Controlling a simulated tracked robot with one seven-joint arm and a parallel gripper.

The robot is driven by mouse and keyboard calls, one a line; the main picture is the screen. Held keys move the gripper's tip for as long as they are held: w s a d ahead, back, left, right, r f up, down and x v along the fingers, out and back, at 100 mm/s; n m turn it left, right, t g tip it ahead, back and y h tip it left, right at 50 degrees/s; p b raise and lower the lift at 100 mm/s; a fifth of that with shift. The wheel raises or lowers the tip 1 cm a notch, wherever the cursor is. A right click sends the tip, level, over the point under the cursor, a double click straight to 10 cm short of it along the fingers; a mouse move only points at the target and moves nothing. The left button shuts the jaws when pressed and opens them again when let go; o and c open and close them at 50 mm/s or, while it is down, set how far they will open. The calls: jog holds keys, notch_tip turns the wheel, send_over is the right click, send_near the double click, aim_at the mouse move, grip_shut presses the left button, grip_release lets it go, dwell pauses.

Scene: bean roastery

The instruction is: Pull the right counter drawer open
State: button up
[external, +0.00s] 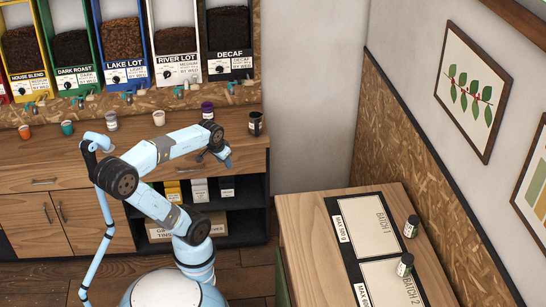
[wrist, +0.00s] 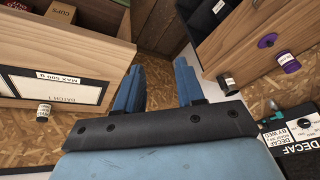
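The right counter drawer (external: 249,161) is the wooden front under the counter top, above the dark open shelves, in the external view. It looks flush with the counter. My gripper (external: 222,157) hangs in front of this drawer, tilted downward. In the wrist view my gripper (wrist: 158,68) has its two blue fingers spread apart with nothing between them. I cannot tell from these views whether a finger touches the drawer.
Bean dispensers (external: 123,45) line the wall behind. A left drawer handle (external: 44,181) shows. A wooden table (external: 306,240) with batch mats and dark jars stands at the right. Floor shows between.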

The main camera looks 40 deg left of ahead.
jog(key=w+a+f+m+g+y, duration=0.2)
jog(key=w+a+f+m+y, duration=0.4)
jog(key=a+f+m, duration=0.65)
jog(key=w+a+f+m+g+y, duration=0.1)
jog(key=w+a+f+m+y, duration=0.55)
jog(key=f+m, duration=0.6)
jog(key=w+a+f+m+g+y, duration=0.2)
jog(key=w+a+f+m+y, duration=0.65)
jog(key=f, duration=0.85)
jog(key=s+a+r+h, duration=0.1)
jog(key=s+a+h, duration=0.1)
jog(key=a, duration=1.3)
jog(key=shift+s+r, duration=0.4)
grip_shut()
jog(key=shift+t, duration=0.3)
